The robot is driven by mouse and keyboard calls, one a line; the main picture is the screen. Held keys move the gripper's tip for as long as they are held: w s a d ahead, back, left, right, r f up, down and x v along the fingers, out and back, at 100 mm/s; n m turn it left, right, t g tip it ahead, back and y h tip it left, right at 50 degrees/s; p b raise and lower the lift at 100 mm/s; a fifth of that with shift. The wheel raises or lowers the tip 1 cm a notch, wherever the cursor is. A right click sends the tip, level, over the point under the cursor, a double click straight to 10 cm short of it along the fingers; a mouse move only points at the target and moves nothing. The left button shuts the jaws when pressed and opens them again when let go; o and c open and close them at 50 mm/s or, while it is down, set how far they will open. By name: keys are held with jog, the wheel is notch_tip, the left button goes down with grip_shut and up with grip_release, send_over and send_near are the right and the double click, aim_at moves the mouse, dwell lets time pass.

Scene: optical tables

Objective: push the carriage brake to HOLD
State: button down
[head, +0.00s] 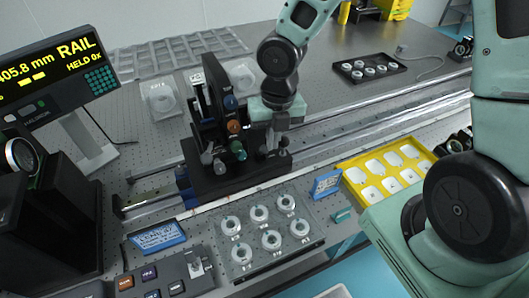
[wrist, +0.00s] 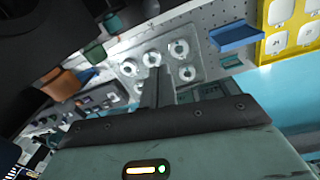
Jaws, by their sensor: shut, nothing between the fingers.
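The black carriage (head: 235,180) sits on the rail (head: 330,140) in the middle of the head view. It bears upright black plates and a column of blue, orange (head: 234,127) and green (head: 238,150) knobs. I cannot pick out the brake or its HOLD mark for sure. My gripper (head: 273,148) is shut and empty, pointing down just right of the knobs, over the right part of the carriage. Whether it touches the carriage is unclear. In the wrist view the shut fingers (wrist: 157,88) stand in the middle, with the orange knob (wrist: 62,83) and green knob (wrist: 95,53) to their left.
A display (head: 60,75) at left reads RAIL, 405.8 mm, HELD 0x. A grey plate of round ring mounts (head: 270,240) lies in front of the carriage. A yellow tray (head: 350,175) is at right, a button box (head: 165,280) at front left. The rail's right stretch looks clear.

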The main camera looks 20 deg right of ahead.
aim_at(263, 151)
notch_tip(263, 151, down, 10)
jog(key=b, duration=0.2)
jog(key=shift+w+r+p, duration=0.25)
jog(key=shift+w+p, duration=0.15)
jog(key=shift+w, duration=0.2)
jog(key=shift+w+r+p, duration=0.2)
jog(key=shift+w+p, duration=0.15)
jog(key=shift+w, duration=0.3)
jog(key=shift+w+r+p, duration=0.25)
jog(key=shift+w+p, duration=0.15)
jog(key=shift+w, duration=0.2)
jog(key=shift+d+r, duration=0.1)
jog(key=shift+w+r+g+p, duration=0.15)
jog(key=shift+g+p, duration=0.15)
jog(key=shift+p, duration=0.6)
